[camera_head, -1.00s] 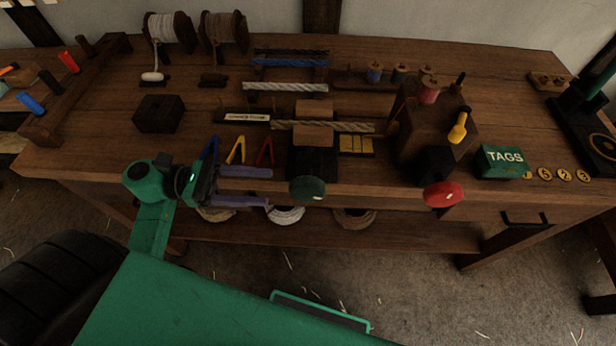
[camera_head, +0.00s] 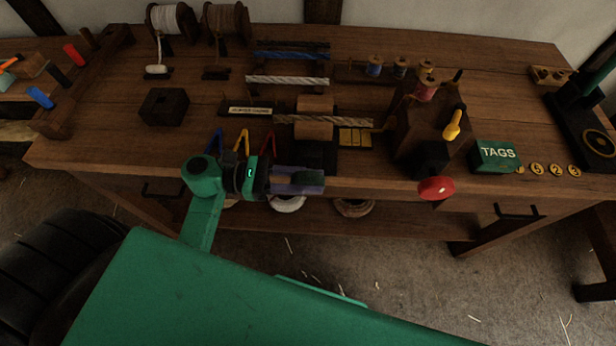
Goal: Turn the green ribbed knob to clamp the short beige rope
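The short beige rope (camera_head: 345,121) lies crosswise in the clamp, between an upper wooden block (camera_head: 315,103) and a lower wooden block (camera_head: 313,132). The clamp's dark body (camera_head: 318,156) stands at the table's front edge. My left gripper (camera_head: 312,182) is at the front of this body, where its purple fingers overlap each other in the view. My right gripper is out of view.
A red knob (camera_head: 437,188) sticks out from the front of a wooden block (camera_head: 424,130) to the right. A green TAGS box (camera_head: 495,156) stands farther right. Blue, yellow (camera_head: 241,143) and red-handled tools lie left of the clamp, close to my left wrist.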

